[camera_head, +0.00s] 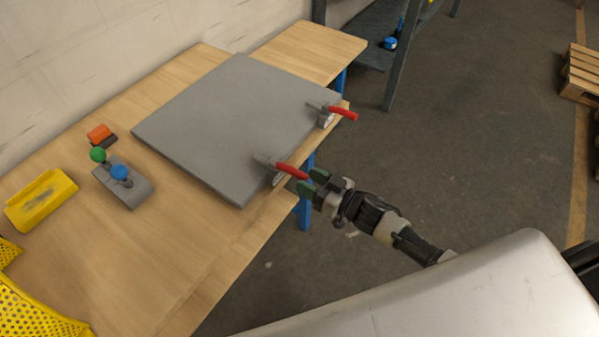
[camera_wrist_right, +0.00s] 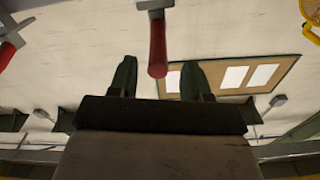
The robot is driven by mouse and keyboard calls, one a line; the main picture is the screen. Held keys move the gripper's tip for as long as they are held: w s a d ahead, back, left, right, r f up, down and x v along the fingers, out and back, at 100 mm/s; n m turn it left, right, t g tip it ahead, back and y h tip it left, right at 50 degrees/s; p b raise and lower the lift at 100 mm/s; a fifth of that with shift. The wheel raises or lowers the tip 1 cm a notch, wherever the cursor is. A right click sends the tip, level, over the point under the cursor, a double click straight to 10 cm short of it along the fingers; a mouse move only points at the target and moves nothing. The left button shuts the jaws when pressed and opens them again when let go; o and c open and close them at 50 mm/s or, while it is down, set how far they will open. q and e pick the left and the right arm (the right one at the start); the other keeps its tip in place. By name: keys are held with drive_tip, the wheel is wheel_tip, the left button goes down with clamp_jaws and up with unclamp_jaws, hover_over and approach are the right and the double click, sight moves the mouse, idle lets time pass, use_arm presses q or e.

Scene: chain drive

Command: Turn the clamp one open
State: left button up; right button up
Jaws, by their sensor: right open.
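Two clamps with red handles sit along the right edge of a grey plate (camera_head: 235,120) on the table. The nearer clamp (camera_head: 276,171) has its red handle (camera_head: 292,171) pointing outward past the table edge. The farther clamp (camera_head: 326,113) has a similar handle (camera_head: 343,113). No label shows which is clamp one. My right gripper (camera_head: 313,181) is open, its green fingertips close to the end of the nearer handle. In the right wrist view, the red handle (camera_wrist_right: 157,45) reaches down with its end between the open fingers (camera_wrist_right: 158,75); contact cannot be seen.
On the wooden table (camera_head: 200,235) stand a grey block (camera_head: 133,190) with green and blue knobs, an orange item (camera_head: 99,133), a yellow block (camera_head: 40,202) and a yellow perforated part (camera_head: 30,305). A dark shelf (camera_head: 375,55) is behind.

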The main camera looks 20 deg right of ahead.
sight(300, 173)
drive_tip(key=shift+x, duration=1.7)
drive_tip(key=shift+d, duration=0.1)
clamp_jaws()
